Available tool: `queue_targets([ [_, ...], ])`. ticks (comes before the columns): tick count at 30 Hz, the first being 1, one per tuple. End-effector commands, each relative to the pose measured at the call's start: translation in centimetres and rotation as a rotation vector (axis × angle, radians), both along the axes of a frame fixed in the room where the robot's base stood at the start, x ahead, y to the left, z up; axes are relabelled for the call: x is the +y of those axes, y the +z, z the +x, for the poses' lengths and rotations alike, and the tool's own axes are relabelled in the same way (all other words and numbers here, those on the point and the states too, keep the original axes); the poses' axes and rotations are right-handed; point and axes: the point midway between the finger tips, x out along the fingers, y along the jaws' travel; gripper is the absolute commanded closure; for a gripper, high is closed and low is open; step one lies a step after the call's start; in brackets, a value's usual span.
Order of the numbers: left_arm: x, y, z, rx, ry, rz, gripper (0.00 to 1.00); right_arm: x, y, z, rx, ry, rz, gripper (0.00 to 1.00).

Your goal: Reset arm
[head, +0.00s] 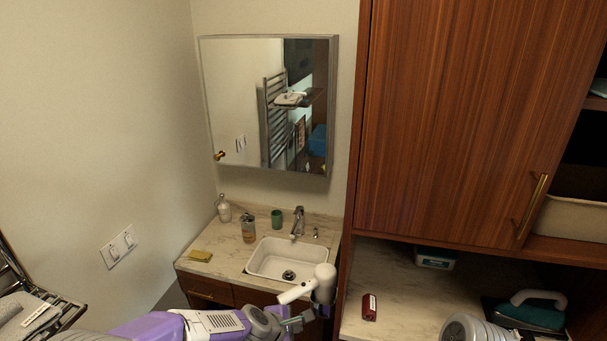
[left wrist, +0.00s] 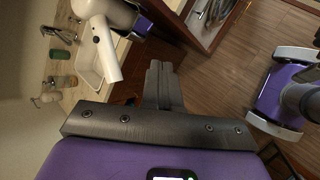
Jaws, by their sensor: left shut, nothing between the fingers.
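My left arm comes in from the lower left of the head view. Its gripper (head: 297,321) is in front of the vanity, just below the white hair dryer (head: 298,291). In the left wrist view the two fingers (left wrist: 158,72) lie together with nothing between them. The hair dryer (left wrist: 104,48) shows there to the left of the fingers, apart from them in that picture. It sits at the counter's front right corner, by a dark holder. My right gripper is not in view.
The sink (head: 262,264) is set in a marble counter with a soap bottle (head: 248,229), a green cup (head: 277,218) and a yellow sponge (head: 201,255). To the right, a lower shelf holds a red item (head: 369,307) and an iron (head: 533,312). A wooden cabinet (head: 455,120) overhangs it.

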Motion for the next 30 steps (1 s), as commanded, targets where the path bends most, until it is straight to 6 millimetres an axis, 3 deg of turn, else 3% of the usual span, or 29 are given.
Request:
queue_targets([
  [1, 0.6, -2.3, -0.3, 0.009, -0.021, 0.036, 1.00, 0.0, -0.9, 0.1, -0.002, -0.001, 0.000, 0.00],
  [8, 3.4, -11.2, -2.4, 0.031, -0.181, 0.220, 1.00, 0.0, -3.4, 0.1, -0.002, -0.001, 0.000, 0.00],
  [11, 5.1, -16.9, -4.3, 0.050, -0.300, 0.319, 1.00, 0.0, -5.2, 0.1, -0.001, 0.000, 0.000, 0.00],
  [14, 6.9, -23.7, -7.3, 0.070, -0.475, 0.416, 1.00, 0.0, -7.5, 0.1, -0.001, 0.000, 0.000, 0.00],
  [18, 8.3, -32.6, -12.8, 0.071, -0.768, 0.496, 1.00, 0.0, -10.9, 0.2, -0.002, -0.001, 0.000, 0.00],
  [21, 8.4, -37.3, -16.6, 0.041, -0.962, 0.502, 1.00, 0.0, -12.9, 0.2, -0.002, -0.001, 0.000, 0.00],
  [25, 7.9, -40.7, -20.2, -0.020, -1.138, 0.482, 1.00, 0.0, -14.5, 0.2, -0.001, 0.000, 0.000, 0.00],
  [30, 7.4, -41.7, -21.8, -0.066, -1.224, 0.467, 1.00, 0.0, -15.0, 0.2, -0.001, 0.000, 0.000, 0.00],
])
